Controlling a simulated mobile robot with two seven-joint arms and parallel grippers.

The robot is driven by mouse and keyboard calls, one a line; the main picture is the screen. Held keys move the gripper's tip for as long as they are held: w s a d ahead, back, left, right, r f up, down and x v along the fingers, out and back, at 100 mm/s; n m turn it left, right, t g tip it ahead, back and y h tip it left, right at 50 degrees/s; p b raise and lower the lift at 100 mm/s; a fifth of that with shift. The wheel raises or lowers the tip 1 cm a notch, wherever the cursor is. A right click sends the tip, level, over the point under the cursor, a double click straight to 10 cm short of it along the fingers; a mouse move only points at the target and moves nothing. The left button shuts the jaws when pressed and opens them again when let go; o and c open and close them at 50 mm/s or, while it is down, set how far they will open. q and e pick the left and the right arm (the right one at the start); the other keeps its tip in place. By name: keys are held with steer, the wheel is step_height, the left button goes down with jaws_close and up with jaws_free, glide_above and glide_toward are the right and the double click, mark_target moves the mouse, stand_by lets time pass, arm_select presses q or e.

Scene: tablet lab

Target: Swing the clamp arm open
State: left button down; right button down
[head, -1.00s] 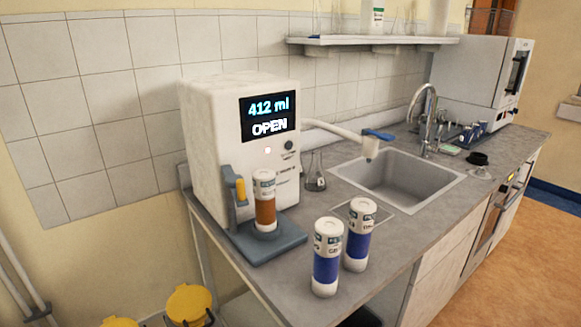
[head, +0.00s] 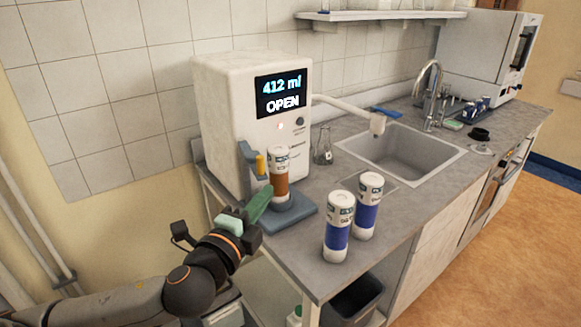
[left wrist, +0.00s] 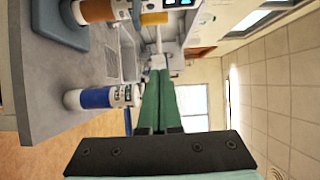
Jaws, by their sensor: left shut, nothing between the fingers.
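The water dispenser (head: 226,105) is a white box on the counter, and its screen (head: 283,92) reads "412 ml" and "OPEN". The blue-grey clamp arm (head: 247,156) with a yellow handle (head: 261,165) is at the machine's front, left of the brown-banded cartridge (head: 280,185). That cartridge stands upright on the blue-grey base (head: 305,212). My left gripper (head: 264,196), with green fingers, is shut and empty, in front of the base's left side and below the yellow handle. Its fingers (left wrist: 160,90) also show in the left wrist view. My right gripper is out of view.
Two blue-banded cartridges (head: 339,235) (head: 369,215) stand on the counter right of the base. A glass flask (head: 323,150), a spout (head: 378,122) and a sink (head: 400,155) lie further right. A dark bin (head: 352,300) is below the counter.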

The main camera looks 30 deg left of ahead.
arm_select(q)
steer(key=w+a+b, duration=0.5)
steer(key=w, duration=0.3)
steer(key=shift+b, duration=0.4)
stand_by(0.5)
steer(key=shift+r, duration=0.1)
stand_by(0.4)
